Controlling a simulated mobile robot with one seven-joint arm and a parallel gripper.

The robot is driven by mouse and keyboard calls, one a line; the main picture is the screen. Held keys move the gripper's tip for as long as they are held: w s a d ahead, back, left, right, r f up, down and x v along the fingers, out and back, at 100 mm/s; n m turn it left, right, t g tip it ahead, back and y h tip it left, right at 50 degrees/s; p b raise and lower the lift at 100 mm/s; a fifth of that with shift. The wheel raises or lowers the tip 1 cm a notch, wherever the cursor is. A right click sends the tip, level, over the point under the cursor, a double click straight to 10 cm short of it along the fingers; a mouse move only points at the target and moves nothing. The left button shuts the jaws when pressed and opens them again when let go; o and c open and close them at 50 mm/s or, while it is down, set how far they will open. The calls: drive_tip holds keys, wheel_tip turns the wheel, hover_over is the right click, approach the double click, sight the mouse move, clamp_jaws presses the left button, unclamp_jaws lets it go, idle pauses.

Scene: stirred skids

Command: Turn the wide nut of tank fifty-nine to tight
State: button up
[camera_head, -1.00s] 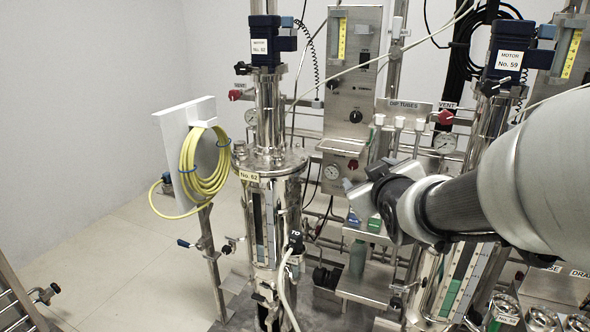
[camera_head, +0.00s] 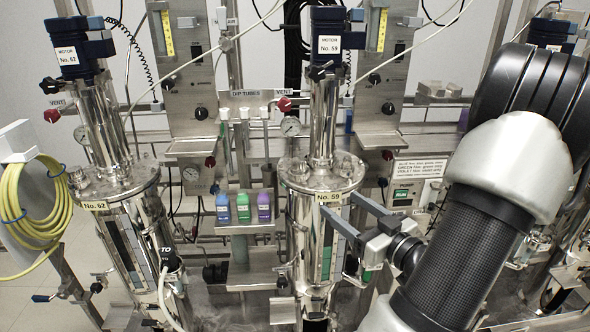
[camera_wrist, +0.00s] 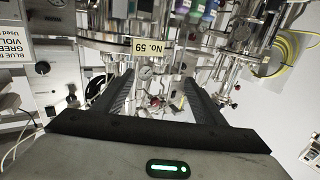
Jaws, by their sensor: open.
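Tank fifty-nine (camera_head: 303,230) is a shiny steel cylinder with a yellow "No. 59" label (camera_head: 335,197) under its lid and a blue motor (camera_head: 330,45) on its neck. A black star-shaped knob (camera_head: 323,71) sits just below that motor. Several small fittings stand on the lid; I cannot tell which part is the wide nut. My gripper (camera_head: 338,206) is open and empty, its fingers by the tank's upper right side, near the label. In the wrist view the fingers (camera_wrist: 150,82) are spread below the label (camera_wrist: 152,47), with a small gauge and a red knob between them.
Tank sixty-two (camera_head: 122,225) stands at left with a yellow hose coil (camera_head: 40,200). Blue, green and purple bottles (camera_head: 243,207) sit on a shelf between the tanks. Pipes and cables crowd the back.

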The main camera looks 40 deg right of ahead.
sight(305, 177)
drive_tip(key=w, duration=0.5)
drive_tip(key=w+b, duration=0.1)
drive_tip(key=w, duration=1.1)
drive_tip(key=shift+d+b, duration=0.25)
drive_tip(key=shift+b, duration=0.1)
drive_tip(key=shift+c, duration=0.4)
drive_tip(key=c, duration=1)
